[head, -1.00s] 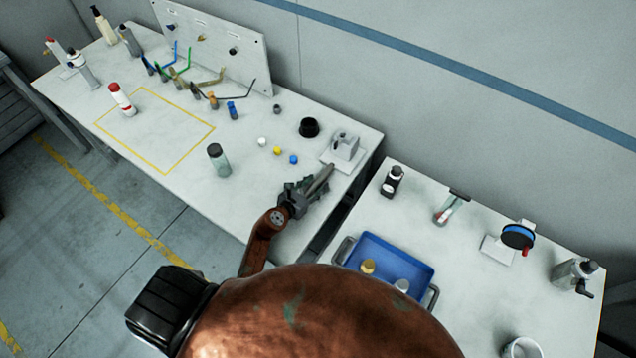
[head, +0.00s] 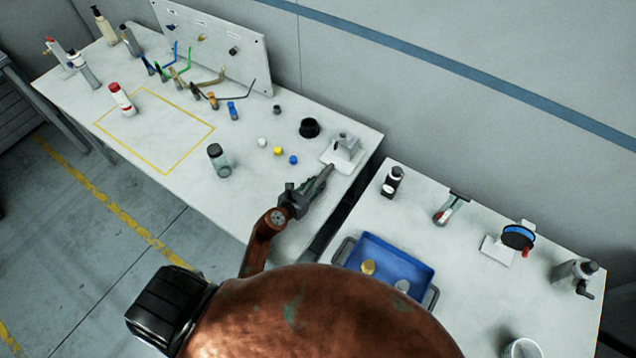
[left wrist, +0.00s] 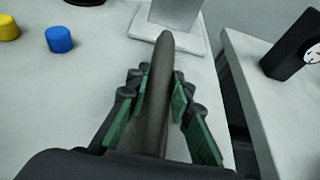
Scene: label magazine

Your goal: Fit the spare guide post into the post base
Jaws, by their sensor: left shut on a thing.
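The spare guide post (left wrist: 157,85) is a long grey rod with a rounded tip in the left wrist view. My left gripper (left wrist: 160,105) is shut on it, with green-lined fingers on either side and the tip pointing away from me. In the head view my left gripper (head: 308,190) is over the right end of the long table. A grey block on a pale square plate (head: 343,155), which seems to be the post base, stands just beyond the post. Its lower part (left wrist: 172,14) shows at the top of the left wrist view. Its socket cannot be made out. My right gripper is not in view.
A black round cup (head: 309,128) and small white, yellow and blue (head: 293,159) caps lie left of the base. A gap separates this table from the right one, which holds a blue tray (head: 363,252) and a dark bottle (head: 392,181).

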